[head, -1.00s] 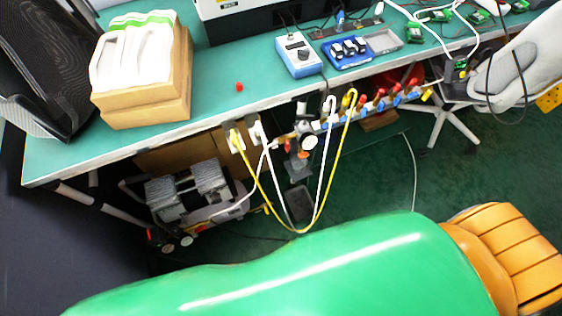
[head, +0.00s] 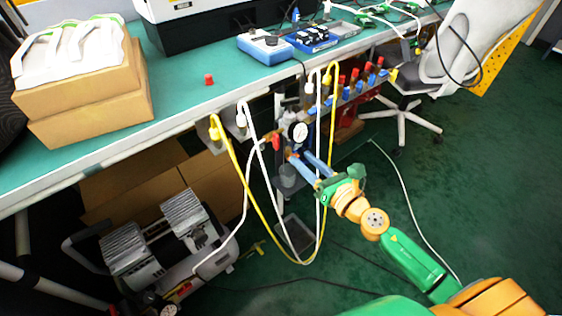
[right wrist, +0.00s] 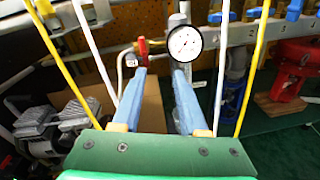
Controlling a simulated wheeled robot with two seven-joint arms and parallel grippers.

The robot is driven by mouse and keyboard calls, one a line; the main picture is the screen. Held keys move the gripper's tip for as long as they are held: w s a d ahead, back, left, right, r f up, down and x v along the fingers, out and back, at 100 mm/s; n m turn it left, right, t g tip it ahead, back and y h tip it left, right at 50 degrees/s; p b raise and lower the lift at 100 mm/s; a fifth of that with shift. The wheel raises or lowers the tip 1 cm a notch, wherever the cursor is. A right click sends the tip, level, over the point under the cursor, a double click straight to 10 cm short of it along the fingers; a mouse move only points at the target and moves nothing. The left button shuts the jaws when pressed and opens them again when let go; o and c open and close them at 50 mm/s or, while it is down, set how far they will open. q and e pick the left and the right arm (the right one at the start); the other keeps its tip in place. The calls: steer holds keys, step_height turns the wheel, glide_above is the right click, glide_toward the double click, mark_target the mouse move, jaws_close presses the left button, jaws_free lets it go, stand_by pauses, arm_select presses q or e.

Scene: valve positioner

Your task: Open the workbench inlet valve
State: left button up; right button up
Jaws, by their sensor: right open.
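The inlet valve shows as a small red handle (head: 276,142) on brass-coloured pipework under the workbench's front edge, beside a round white gauge (head: 298,131). In the right wrist view the red handle (right wrist: 143,46) stands upright just beyond the left finger's tip, and the gauge (right wrist: 184,43) is beyond the right finger's tip. My right gripper (head: 299,155) is open and empty, its two blue fingers pointing at the pipework; it also shows in the right wrist view (right wrist: 160,73). Whether a finger touches the handle I cannot tell. My left gripper is not in view.
Yellow and white hoses (head: 233,165) hang in loops around the gripper. A manifold (head: 350,91) with red and blue valves is to the right. A compressor (head: 165,240) stands at lower left, a chair (head: 440,65) at right. The green floor between is mostly clear.

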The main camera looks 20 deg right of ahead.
mark_target(278, 140)
steer(key=w+a+n, duration=0.1)
steer(key=w, duration=0.1)
steer(key=w+a+r+n+y, duration=0.1)
steer(key=w, duration=0.1)
steer(key=w+a+r+n, duration=0.1)
steer(key=w+a, duration=0.1)
steer(key=shift+w+a+n+p, duration=0.1)
steer(key=shift+w+n+p, duration=0.15)
steer(key=shift+n+p, duration=0.05)
steer(key=shift+c, duration=0.2)
jaws_close()
